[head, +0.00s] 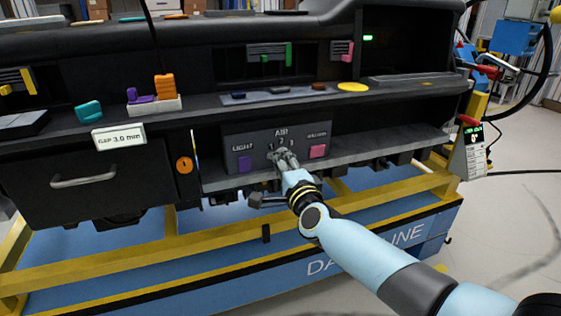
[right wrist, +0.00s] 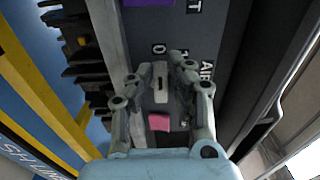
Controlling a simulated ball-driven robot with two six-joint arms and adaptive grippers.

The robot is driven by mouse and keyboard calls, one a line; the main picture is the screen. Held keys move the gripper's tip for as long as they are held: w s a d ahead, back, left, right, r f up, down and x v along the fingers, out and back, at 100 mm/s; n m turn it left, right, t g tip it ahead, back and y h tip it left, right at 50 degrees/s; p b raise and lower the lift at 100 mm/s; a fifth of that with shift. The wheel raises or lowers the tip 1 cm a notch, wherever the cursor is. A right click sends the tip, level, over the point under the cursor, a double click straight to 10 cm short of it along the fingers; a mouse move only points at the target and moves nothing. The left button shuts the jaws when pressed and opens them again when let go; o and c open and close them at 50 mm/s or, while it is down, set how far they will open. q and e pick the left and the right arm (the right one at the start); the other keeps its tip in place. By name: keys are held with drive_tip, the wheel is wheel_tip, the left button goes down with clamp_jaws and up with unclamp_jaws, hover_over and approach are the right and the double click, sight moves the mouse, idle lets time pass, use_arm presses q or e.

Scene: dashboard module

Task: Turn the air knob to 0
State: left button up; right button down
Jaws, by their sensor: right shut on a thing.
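The dark control panel (head: 235,135) carries the word AIR above the air knob. My right gripper (head: 283,158) reaches up to the panel from below right and largely hides the knob in the head view. In the right wrist view the pale knob (right wrist: 160,78) sits between the two fingers of my right gripper (right wrist: 161,70), which is shut on it. A dark mark shows on the knob's face. A 0 is printed close to one end of the knob. Which number the knob points at, I cannot tell for sure. My left gripper is not in view.
A purple switch (head: 245,163) under LIGHT is left of the knob, and a pink switch (head: 317,151) is right of it. An orange round knob (head: 184,165) is further left. A drawer handle (head: 84,178) juts out at the left. A shelf edge overhangs the panel.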

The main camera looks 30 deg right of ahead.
drive_tip(key=shift+f, duration=0.15)
idle(0.3)
drive_tip(key=c, duration=1.3)
unclamp_jaws()
drive_tip(key=v, duration=1.2)
drive_tip(key=shift+s, duration=0.1)
